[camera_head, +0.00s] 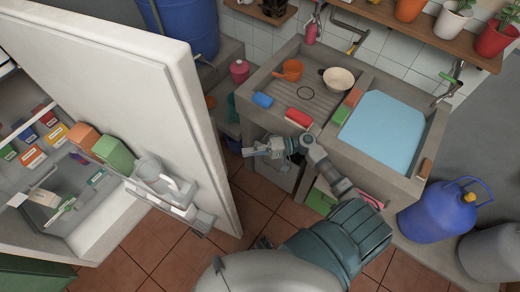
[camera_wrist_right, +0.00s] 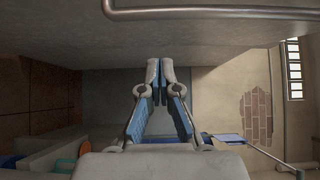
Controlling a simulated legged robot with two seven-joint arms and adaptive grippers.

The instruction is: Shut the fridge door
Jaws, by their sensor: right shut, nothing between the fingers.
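The white fridge door (camera_head: 150,100) stands wide open at the left of the head view. Its inner side, with shelves holding a jug and cartons, faces left, towards the fridge interior (camera_head: 75,215). My right gripper (camera_head: 249,149) is just right of the door's outer side, in front of the sink counter. A gap shows between them in the picture; its depth is hard to judge. The gripper is shut and empty, and its closed fingers also show in the right wrist view (camera_wrist_right: 160,64). My left gripper is not in view.
The stone sink (camera_head: 285,78), with a cup, bowl and sponges, stands behind my right arm. A blue gas bottle (camera_head: 437,217) stands at the right, a blue barrel (camera_head: 185,25) behind the door. Tiled floor (camera_head: 255,210) is clear beside the door.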

